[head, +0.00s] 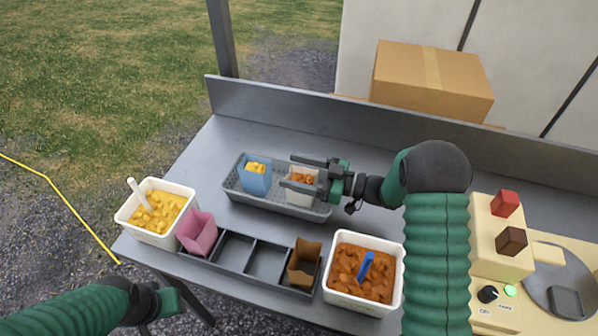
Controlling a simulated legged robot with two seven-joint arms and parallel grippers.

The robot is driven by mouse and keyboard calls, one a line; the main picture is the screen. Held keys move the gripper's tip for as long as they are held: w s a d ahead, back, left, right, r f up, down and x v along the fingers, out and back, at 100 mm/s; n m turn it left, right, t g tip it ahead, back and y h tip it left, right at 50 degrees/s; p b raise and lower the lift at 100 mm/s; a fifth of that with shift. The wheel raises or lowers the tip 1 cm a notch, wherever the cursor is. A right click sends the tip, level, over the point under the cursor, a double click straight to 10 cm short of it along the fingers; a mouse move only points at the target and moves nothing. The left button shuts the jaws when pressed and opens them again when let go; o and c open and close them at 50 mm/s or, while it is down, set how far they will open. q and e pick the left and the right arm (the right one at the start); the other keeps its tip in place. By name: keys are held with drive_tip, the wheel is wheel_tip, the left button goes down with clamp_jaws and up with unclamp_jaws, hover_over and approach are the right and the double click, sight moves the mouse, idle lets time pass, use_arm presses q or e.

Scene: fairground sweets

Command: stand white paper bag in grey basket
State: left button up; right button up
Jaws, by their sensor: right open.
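The white paper bag (300,196) holds orange-brown sweets and stands upright in the right part of the grey basket (240,194). My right gripper (296,172) is open, with one finger on the far side of the bag and one on the near side. I cannot tell whether the fingers touch the bag. A blue paper bag (256,182) with yellow sweets stands in the left part of the basket. Only part of my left gripper (168,305) shows at the lower left, away from the basket, and its jaw opening is unclear.
A dark divided rack (250,258) holds a pink bag (197,233) and a brown bag (304,264), with empty slots between. White tubs of yellow (130,212) and orange (397,285) sweets flank it. A machine (500,262) stands at right. A raised ledge (270,108) runs behind.

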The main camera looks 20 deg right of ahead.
drive_tip(key=v, duration=1.2)
drive_tip(key=shift+d+p, duration=0.2)
drive_tip(key=shift+p, duration=0.15)
